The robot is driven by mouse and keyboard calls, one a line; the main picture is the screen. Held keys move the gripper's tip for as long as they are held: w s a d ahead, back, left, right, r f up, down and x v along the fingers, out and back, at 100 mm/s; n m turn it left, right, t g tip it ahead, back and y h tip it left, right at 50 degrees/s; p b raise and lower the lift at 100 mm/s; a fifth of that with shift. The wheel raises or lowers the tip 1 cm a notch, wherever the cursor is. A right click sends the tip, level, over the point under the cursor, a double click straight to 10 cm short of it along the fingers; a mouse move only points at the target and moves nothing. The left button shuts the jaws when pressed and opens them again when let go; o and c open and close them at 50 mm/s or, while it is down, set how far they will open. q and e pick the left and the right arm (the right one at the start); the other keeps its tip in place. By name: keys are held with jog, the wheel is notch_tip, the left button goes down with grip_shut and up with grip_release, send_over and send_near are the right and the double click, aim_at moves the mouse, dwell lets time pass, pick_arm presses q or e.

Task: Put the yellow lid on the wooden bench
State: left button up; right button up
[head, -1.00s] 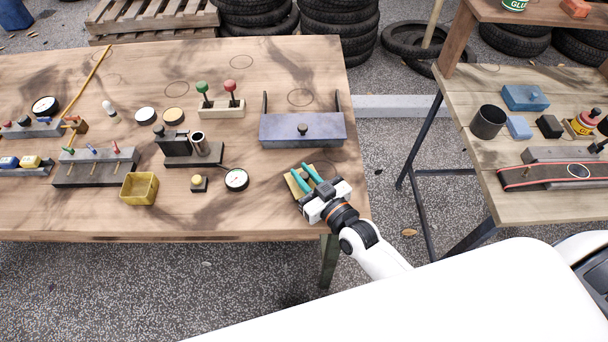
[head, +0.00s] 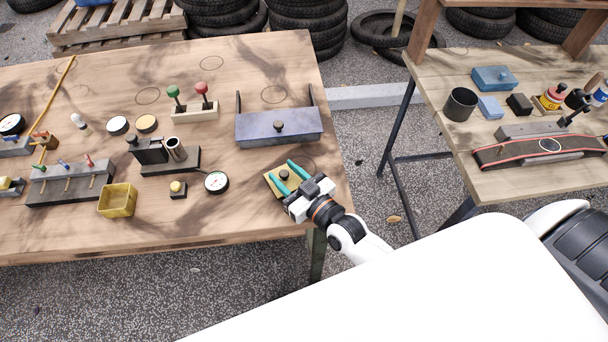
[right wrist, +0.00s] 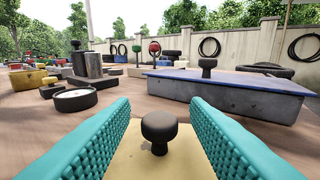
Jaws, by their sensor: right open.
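The yellow lid (head: 272,180) is a flat square plate with a dark round knob. It appears to lie flat near the front right corner of the large wooden bench (head: 215,222). My right gripper (head: 283,175) is open over it, with its teal fingers apart on either side of the knob. In the right wrist view the knob stands upright between the fingers (right wrist: 160,128), clear of both, and the lid (right wrist: 150,163) spreads below. The fingers hide part of the lid. My left gripper is not in view.
A blue-grey box lid (head: 279,127) with a knob lies just behind. A dial gauge (head: 216,182), a yellow button box (head: 178,190) and an open yellow bin (head: 117,200) stand to the left. A second table (head: 500,140) stands right, across a gap.

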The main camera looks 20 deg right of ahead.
jog(key=b+v, duration=0.1)
jog(key=v, duration=1)
jog(key=shift+s, duration=0.1)
